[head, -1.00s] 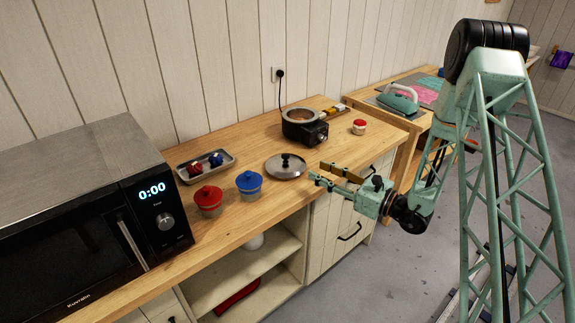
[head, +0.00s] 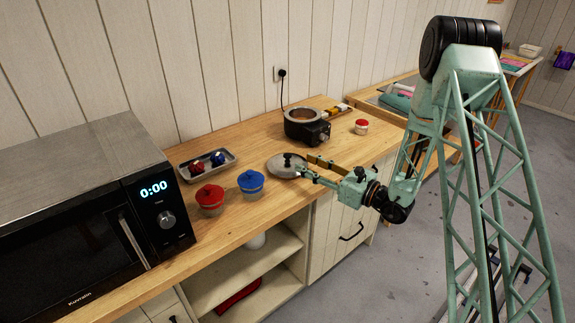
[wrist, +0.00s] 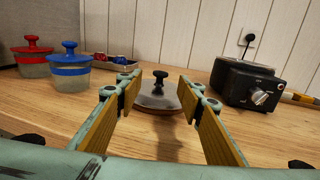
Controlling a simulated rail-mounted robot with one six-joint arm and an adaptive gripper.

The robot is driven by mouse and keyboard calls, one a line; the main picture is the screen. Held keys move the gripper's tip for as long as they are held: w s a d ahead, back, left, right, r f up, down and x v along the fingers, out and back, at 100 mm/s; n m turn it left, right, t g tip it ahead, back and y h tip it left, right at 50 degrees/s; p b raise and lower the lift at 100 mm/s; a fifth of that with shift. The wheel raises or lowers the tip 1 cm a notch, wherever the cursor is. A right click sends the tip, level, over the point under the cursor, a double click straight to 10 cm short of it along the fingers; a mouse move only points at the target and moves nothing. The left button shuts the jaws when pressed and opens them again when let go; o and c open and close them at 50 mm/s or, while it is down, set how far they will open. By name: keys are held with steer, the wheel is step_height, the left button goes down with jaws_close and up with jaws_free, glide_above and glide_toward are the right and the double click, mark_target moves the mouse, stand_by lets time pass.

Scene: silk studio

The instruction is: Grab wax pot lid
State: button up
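The wax pot lid (head: 281,169) is a round metal disc with a black knob, lying flat on the wooden counter. In the wrist view the lid (wrist: 153,100) is straight ahead, with its knob upright between the two fingers. My gripper (head: 305,164) is open and empty, reaching over the counter from the right, with its fingertips at the lid's right side in the head view. In the wrist view my gripper (wrist: 157,95) has its fingers spread to either side of the lid. Whether a fingertip touches the lid I cannot tell.
The black wax pot (head: 306,127) stands behind the lid. A red-lidded jar (head: 210,201) and a blue-lidded jar (head: 251,183) stand left of it. A metal tray (head: 231,159) holds small red and blue items. A small red-topped jar (head: 361,127) is at right. The microwave (head: 75,220) fills the left.

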mark_target(292, 164)
steer(key=shift+x, duration=1.05)
steer(key=shift+a, duration=0.1)
steer(key=shift+b+x, duration=0.35)
steer(key=shift+x, duration=2.15)
steer(key=shift+w+f, duration=0.1)
steer(key=shift+f, duration=0.05)
steer(key=shift+c, duration=0.7)
steer(key=c, duration=0.9)
